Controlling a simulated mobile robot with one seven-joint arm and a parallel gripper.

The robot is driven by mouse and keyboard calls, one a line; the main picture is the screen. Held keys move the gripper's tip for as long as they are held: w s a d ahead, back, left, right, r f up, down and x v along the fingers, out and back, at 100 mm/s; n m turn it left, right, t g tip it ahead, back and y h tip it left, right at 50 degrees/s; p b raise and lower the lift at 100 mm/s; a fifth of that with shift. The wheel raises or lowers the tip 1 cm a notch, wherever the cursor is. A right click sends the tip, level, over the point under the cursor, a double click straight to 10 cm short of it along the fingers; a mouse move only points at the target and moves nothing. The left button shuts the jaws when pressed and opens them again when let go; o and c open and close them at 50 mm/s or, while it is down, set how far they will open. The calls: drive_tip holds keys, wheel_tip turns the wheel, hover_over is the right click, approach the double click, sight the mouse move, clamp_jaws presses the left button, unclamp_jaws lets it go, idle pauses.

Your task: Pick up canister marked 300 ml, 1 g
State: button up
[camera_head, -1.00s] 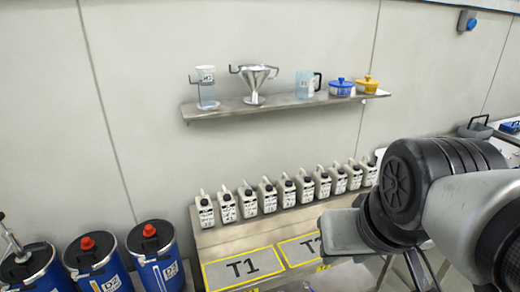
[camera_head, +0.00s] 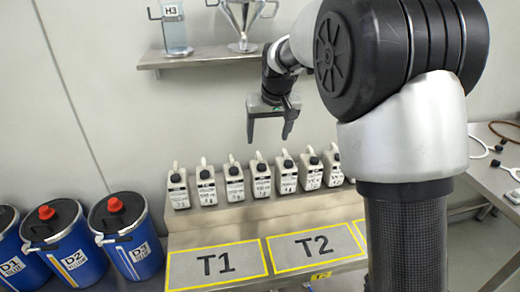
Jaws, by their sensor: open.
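Several white canisters with black caps and printed labels stand upright in a row on a stepped metal ledge. The row runs from the leftmost canister (camera_head: 178,190) to a canister near my arm (camera_head: 333,168). The label print is too small to tell which one reads 300 ml, 1 g. My gripper (camera_head: 269,128) is open and empty, fingers pointing down. It hangs above the middle of the row, over about the canister (camera_head: 260,180) and its right neighbour (camera_head: 286,174), apart from them. My arm hides the right end of the row.
Yellow-framed areas T1 (camera_head: 216,265) and T2 (camera_head: 315,246) on the bench are empty. A wall shelf (camera_head: 195,60) holds a beaker (camera_head: 172,30) and a metal funnel (camera_head: 243,22). Blue drums (camera_head: 128,243) stand at left. A table (camera_head: 495,170) is at right.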

sight(260, 164)
drive_tip(key=x, duration=0.5)
drive_tip(key=b+x, duration=0.1)
drive_tip(key=x, duration=0.4)
drive_tip(key=w+a+x, duration=0.1)
drive_tip(key=x, duration=0.4)
drive_tip(key=shift+r, duration=0.25)
drive_tip(key=shift+d+b+x, duration=0.15)
drive_tip(key=shift+b+x, duration=0.15)
drive_tip(key=shift+x, duration=1.2)
drive_tip(key=shift+d+b+x, duration=0.1)
drive_tip(key=shift+b+x, duration=0.2)
drive_tip(key=shift+x, duration=1.25)
drive_tip(key=shift+s, duration=0.15)
drive_tip(key=c, duration=1.4)
drive_tip(key=shift+c, duration=0.3)
drive_tip(key=shift+r, duration=0.1)
